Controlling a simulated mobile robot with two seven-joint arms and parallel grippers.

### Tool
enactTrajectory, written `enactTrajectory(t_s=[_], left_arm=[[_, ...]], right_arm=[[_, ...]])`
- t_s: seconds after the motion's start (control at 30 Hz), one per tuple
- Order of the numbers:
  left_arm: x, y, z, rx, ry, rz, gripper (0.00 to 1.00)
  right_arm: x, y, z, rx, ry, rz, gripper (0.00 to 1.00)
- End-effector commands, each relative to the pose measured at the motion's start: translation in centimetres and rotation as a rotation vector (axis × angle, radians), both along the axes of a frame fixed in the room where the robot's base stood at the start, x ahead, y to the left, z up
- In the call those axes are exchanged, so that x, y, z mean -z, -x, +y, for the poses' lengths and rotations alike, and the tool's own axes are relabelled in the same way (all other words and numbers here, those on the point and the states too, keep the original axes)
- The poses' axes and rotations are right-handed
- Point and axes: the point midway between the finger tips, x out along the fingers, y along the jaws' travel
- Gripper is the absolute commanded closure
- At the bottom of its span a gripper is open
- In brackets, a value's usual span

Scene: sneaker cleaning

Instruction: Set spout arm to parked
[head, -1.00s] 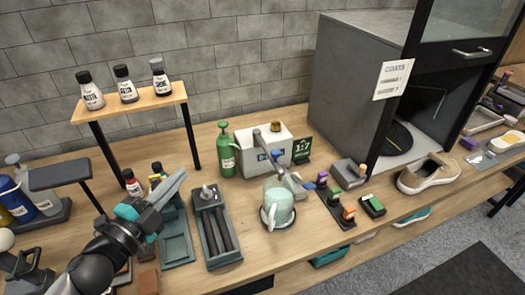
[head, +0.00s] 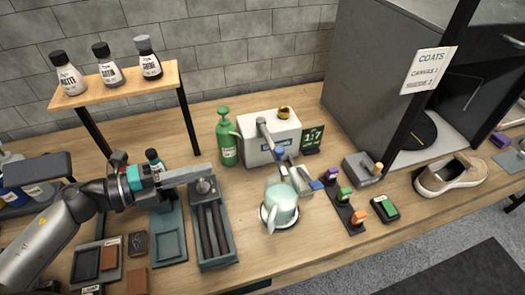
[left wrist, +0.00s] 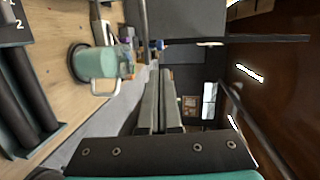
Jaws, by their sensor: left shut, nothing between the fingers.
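The white dispenser (head: 288,133) stands at the back of the bench against the wall. Its grey spout arm (head: 265,133) reaches forward from the front toward a blue-tipped end (head: 279,153) above a mint-green pitcher (head: 281,203). The pitcher stands on a round dark base and also shows in the left wrist view (left wrist: 103,63). My left gripper (head: 207,171) is shut and empty, over the upper end of the roller tray, left of the dispenser and apart from the spout arm. Its shut fingers show in the left wrist view (left wrist: 160,78). My right gripper is not in view.
The roller tray (head: 216,262) lies below my left gripper. A wooden shelf (head: 118,90) with three bottles rises at left. Colored brushes (head: 345,194) and a sneaker (head: 452,175) sit to the right.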

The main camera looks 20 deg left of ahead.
Motion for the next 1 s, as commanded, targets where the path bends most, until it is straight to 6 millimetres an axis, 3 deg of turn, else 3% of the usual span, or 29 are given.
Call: enactTrajectory(t_s=[0.27,1.0], left_arm=[[0.1,-1.0,-1.1,0.000,0.003,-0.001,1.00],[1.7,-8.7,-9.2,-0.001,0.005,-0.002,1.00]], right_arm=[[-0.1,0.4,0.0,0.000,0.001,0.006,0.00],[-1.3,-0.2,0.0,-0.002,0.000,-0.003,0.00]])
